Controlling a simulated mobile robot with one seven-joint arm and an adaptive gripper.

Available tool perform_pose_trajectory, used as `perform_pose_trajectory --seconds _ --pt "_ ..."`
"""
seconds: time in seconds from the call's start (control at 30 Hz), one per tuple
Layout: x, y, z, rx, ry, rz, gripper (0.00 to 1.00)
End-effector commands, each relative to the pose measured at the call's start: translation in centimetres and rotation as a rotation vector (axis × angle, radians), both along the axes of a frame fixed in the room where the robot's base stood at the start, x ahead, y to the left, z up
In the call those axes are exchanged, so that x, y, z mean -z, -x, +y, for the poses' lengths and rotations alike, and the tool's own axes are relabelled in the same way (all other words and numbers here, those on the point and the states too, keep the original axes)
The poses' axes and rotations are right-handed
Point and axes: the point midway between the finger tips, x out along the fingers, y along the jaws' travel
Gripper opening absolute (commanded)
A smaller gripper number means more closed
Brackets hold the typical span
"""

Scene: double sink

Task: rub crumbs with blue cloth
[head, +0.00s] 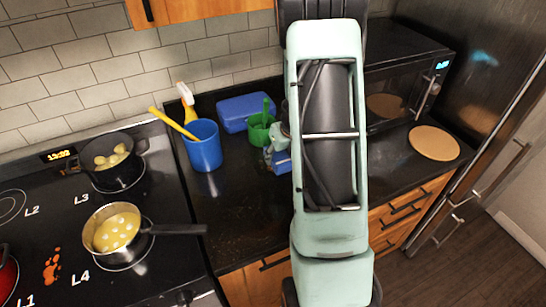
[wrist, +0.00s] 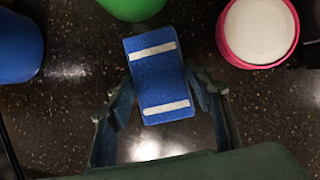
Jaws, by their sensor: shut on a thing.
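The blue cloth (wrist: 158,80) is a thick rectangular block with two white stripes, between the fingers of my gripper (wrist: 163,100) in the wrist view. My gripper is shut on it from both sides. In the head view the cloth (head: 282,163) shows as a small blue patch beside my arm, close to the dark counter; I cannot tell whether it touches the surface. I cannot tell crumbs apart from the counter's light specks.
A blue cup (head: 203,147) with a yellow utensil, a green cup (head: 261,132) and a blue box (head: 246,113) stand nearby. A pink-rimmed container (wrist: 258,28) is close on the right. The front counter (head: 240,225) is clear. Pots (head: 112,228) sit on the stove at left.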

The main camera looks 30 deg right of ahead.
Motion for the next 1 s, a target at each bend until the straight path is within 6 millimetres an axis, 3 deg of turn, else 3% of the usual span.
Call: perform_pose_trajectory --seconds 0.27,0.7,1.0 --pt "0.1 0.1 -1.1 0.001 0.000 0.000 0.28" --pt "0.4 0.3 -4.5 0.001 0.000 0.001 0.28" --pt "0.5 1.8 -4.6 0.002 0.000 0.003 0.28"
